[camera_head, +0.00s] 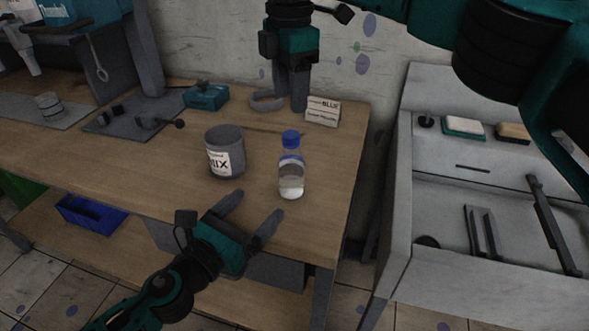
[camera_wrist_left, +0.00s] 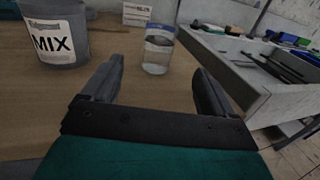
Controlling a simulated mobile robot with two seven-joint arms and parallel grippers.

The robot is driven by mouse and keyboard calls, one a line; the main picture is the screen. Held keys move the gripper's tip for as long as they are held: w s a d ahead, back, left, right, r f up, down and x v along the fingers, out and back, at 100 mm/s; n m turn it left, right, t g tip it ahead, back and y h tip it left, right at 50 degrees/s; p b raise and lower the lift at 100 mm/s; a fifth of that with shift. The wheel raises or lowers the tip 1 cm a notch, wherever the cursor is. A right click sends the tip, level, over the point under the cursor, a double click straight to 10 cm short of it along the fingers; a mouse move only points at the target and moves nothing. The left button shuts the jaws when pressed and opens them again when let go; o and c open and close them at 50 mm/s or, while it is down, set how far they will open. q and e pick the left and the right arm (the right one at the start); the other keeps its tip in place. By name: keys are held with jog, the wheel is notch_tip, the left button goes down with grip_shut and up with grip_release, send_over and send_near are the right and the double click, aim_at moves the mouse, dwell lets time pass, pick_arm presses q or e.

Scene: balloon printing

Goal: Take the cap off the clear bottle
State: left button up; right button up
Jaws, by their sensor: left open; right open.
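The clear bottle (camera_head: 291,179) stands upright near the table's right front, with a blue cap (camera_head: 291,139) on top and some clear liquid inside. In the left wrist view the lower part of the bottle (camera_wrist_left: 157,52) shows ahead between the fingers; its top is cut off. My left gripper (camera_head: 252,208) is open and empty, in front of the bottle and apart from it. My right gripper (camera_head: 292,90) is open at the table's back, fingers pointing down, behind the bottle and apart from it. Its fingers overlap in the head view.
A grey MIX can (camera_head: 225,153) stands just left of the bottle. A BLUE label card (camera_head: 322,111), a grey ring (camera_head: 266,101) and a teal box (camera_head: 206,96) are at the back. A grey sink unit (camera_head: 440,220) stands to the right, across a gap. The table's (camera_head: 120,165) front left is clear.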

aim_at(284, 179)
pick_arm(q)
jog(key=x, duration=1.2)
jog(key=shift+w+d, duration=0.2)
jog(key=shift+w, duration=0.1)
jog(key=shift+c, duration=0.3)
grip_shut()
pick_arm(e)
jog(key=m, duration=0.4)
jog(key=shift+m, duration=0.3)
jog(key=m, duration=0.4)
jog(key=shift+f, duration=4)
